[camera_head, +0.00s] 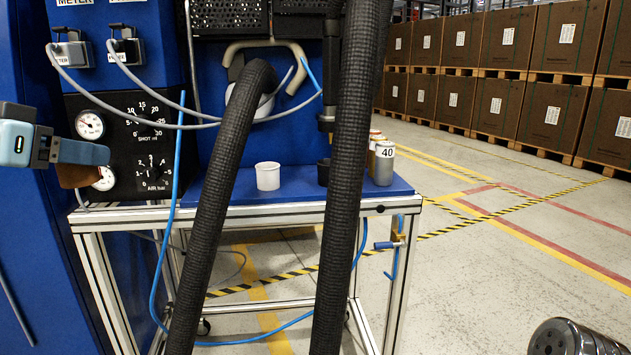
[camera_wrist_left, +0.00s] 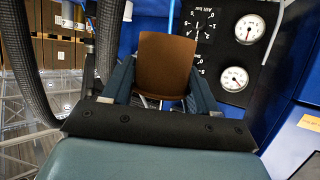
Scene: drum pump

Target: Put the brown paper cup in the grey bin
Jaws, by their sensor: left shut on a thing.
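The brown paper cup (camera_wrist_left: 166,62) is between the two fingers of my left gripper (camera_wrist_left: 163,82) in the wrist view, and the gripper is shut on it. In the head view my left gripper (camera_head: 84,153) is at the left, in front of the blue machine's gauge panel. A part of the brown cup (camera_head: 76,177) shows just below the fingers there, off the table and partly hidden by them. The grey bin is not in either view. My right gripper is not in view.
A blue-topped stand (camera_head: 222,188) carries a white cup (camera_head: 268,176), a small dark cup (camera_head: 323,173) and cans (camera_head: 384,164) at its right end. Thick black hoses (camera_head: 232,160) hang in front. Palletised boxes (camera_head: 500,48) stand far right; open floor lies before them.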

